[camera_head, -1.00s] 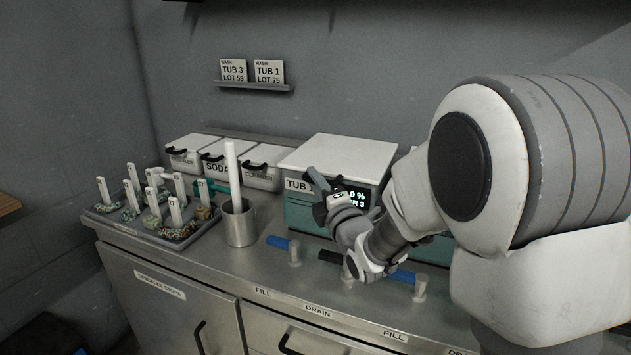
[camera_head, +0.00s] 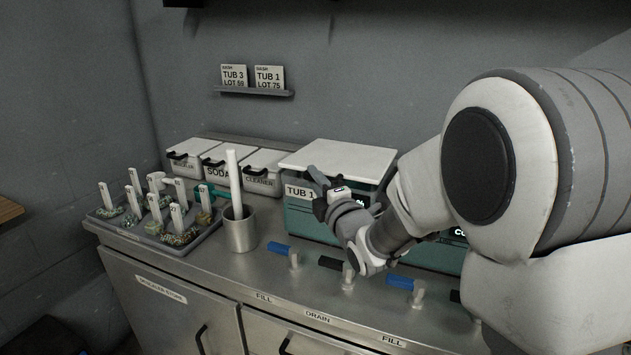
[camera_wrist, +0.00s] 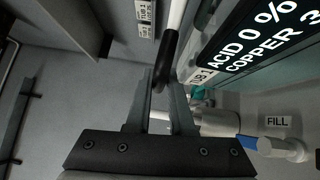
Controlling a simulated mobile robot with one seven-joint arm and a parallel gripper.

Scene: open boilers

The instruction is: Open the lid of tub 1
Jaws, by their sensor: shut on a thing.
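Tub 1 (camera_head: 303,215) is a teal box with a "TUB 1" label and a white lid (camera_head: 345,160) on the back counter. The lid looks flat and down in the head view. My gripper (camera_head: 318,180) is at the lid's front edge and partly covers the tub's display. In the wrist view, my gripper (camera_wrist: 166,78) is shut on the lid's black handle (camera_wrist: 167,52), which lies between the fingertips. The lid's white edge (camera_wrist: 177,14) shows just beyond. The tub's display (camera_wrist: 265,35) reads acid 0 % and copper 3.
Blue (camera_head: 280,248) and black (camera_head: 331,263) valve levers stand along the counter's front, below my gripper. A metal cup (camera_head: 240,232) with a white rod is left of the tub. A grey tray (camera_head: 150,235) of tagged pieces is farther left. Wall above the lid is clear.

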